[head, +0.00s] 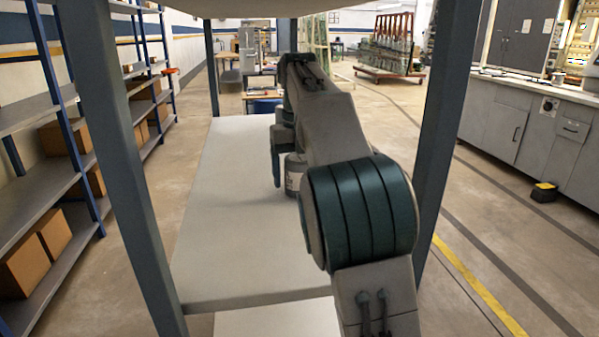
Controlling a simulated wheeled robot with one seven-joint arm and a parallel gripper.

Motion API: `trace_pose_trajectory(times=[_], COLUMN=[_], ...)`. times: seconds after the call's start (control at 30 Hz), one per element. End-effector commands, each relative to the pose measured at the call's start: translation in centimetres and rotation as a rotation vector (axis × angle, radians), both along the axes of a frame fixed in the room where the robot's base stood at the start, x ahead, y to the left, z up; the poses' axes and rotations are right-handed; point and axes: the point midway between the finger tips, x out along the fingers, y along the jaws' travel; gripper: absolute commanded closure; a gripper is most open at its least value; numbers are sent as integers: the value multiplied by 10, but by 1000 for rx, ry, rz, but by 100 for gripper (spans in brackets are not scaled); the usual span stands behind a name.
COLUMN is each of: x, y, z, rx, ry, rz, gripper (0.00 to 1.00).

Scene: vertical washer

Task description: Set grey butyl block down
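My arm reaches forward over a pale flat surface (235,235) between blue-grey upright posts. I cannot pick out the grey butyl block for sure in the head view.
Blue-grey posts stand left (118,150) and right (448,130) of the surface. The bare surface left of my arm is clear. Shelves with cardboard boxes (66,137) stand at the left. A grey cabinet counter (500,135) stands at the right.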

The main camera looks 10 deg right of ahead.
Motion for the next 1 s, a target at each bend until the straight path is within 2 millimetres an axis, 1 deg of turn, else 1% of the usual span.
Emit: trace_pose_trajectory(times=[0.23, 0.33, 0.43, 0.6, 0.7, 0.83, 1.0], x=[0, 0, 1, 1, 1, 1, 0], y=[0, 0, -1, -1, -1, 0, 0], z=[0, 4, 18, 49, 64, 75, 78], rx=[0, 0, -1, -1, 0, 0, 0], ry=[0, -1, -3, -2, -1, -1, 0], rz=[0, -1, -1, -2, -1, -1, -1], gripper=[20, 20, 20, 20, 20, 20, 20])
